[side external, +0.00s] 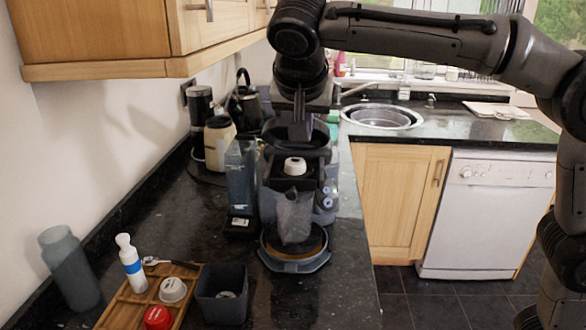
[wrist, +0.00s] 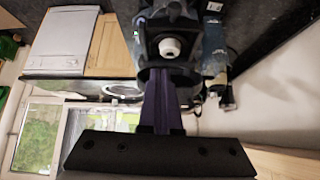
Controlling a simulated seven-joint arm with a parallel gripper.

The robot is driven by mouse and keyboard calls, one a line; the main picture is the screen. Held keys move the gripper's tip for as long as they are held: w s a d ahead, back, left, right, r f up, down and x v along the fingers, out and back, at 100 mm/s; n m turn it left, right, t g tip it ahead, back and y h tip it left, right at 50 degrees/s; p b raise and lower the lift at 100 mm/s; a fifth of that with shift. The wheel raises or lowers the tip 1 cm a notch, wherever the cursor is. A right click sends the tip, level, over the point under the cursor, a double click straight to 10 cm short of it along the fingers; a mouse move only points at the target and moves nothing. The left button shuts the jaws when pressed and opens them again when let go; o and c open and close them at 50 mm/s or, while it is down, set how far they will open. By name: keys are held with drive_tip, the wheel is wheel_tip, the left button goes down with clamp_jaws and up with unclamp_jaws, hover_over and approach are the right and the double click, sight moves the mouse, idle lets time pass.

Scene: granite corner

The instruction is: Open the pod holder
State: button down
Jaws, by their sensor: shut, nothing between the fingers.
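The coffee machine (side external: 328,207) stands on the dark counter, with a clear cup (side external: 294,217) on its round base. Its black pod holder (side external: 292,184) is at the upper front, and a white pod (side external: 295,167) shows on it. The holder also shows in the wrist view (wrist: 150,42) with the same white pod (wrist: 171,47). My gripper (side external: 300,136) points down just above and behind the pod, at the machine's dark top. Its fingers (wrist: 160,76) are shut and empty. They overlap the machine's top edge in the wrist view; I cannot tell whether they touch it.
A wooden tray (side external: 122,307) with a white pod (side external: 173,290) and a red pod (side external: 157,317) lies front left. A grey bin (side external: 221,298), a white-blue bottle (side external: 131,264) and a grey bottle (side external: 70,268) stand nearby. A wall cabinet (side external: 110,35) hangs upper left.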

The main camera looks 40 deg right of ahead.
sight(294, 177)
drive_tip(key=shift+n, duration=0.4)
drive_tip(key=w+f, duration=0.1)
drive_tip(key=f, duration=0.2)
drive_tip(key=w+d+f, duration=0.1)
drive_tip(key=w+f, duration=0.1)
drive_tip(key=f, duration=0.1)
drive_tip(key=w+f, duration=0.1)
drive_tip(key=f, duration=0.2)
drive_tip(key=shift+w+d+f, duration=0.3)
drive_tip(key=shift+f, duration=0.05)
drive_tip(key=shift+s, duration=0.1)
drive_tip(key=s+a, duration=0.5)
drive_tip(key=shift+s+a, duration=0.25)
drive_tip(key=shift+a, duration=0.05)
